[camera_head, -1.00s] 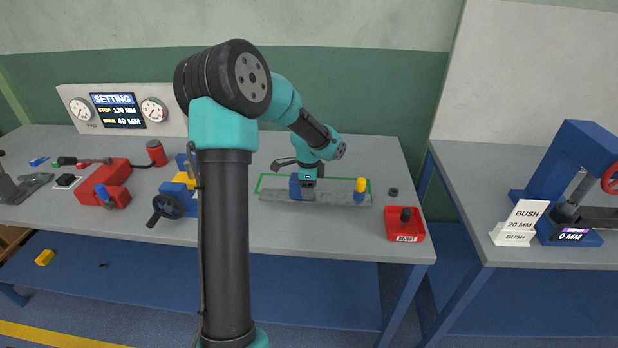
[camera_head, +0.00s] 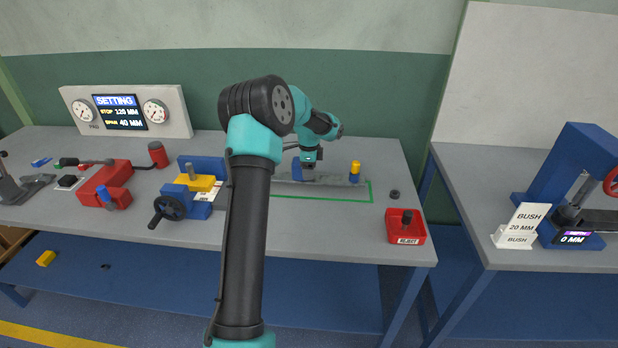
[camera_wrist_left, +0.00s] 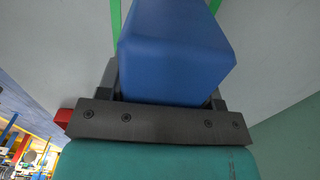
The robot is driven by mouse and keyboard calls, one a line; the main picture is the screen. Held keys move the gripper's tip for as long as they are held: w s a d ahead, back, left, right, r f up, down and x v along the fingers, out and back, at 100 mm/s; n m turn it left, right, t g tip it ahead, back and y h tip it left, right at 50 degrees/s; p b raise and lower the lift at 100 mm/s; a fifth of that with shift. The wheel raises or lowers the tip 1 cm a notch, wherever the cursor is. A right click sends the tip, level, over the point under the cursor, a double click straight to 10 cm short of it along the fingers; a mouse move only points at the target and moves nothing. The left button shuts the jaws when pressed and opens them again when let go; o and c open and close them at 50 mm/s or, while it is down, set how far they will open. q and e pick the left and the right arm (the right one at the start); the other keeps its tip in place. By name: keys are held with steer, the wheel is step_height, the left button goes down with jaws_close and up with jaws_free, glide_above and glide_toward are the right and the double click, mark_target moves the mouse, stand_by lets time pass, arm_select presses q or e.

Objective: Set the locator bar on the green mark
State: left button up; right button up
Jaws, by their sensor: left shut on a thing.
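The locator bar (camera_head: 335,179) is a long grey bar with a blue block (camera_head: 297,172) and a yellow-topped blue peg (camera_head: 354,172) near its right end. The green mark (camera_head: 320,199) is a thin green outline on the bench; its front and right lines show in front of and beside the bar. The bar covers or overlaps the back line. I cannot tell whether it touches the bench. My left gripper (camera_head: 309,164) is shut on the bar's blue block, which fills the left wrist view (camera_wrist_left: 175,55) between the jaws. My right gripper is out of view.
A red reject tray (camera_head: 405,232) and a small dark ring (camera_head: 394,194) lie right of the mark. A blue and yellow vise with a handwheel (camera_head: 172,207) and red fixtures (camera_head: 105,185) stand left. A gauge panel (camera_head: 125,112) stands behind. Bench in front of the mark is clear.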

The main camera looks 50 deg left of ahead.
arm_select(q)
steer(key=shift+f, duration=1.8)
steer(key=o, duration=1.4)
steer(key=shift+f, duration=0.1)
steer(key=shift+c, duration=0.2)
step_height(320, 180, up, 12)
steer(key=shift+r, duration=0.2)
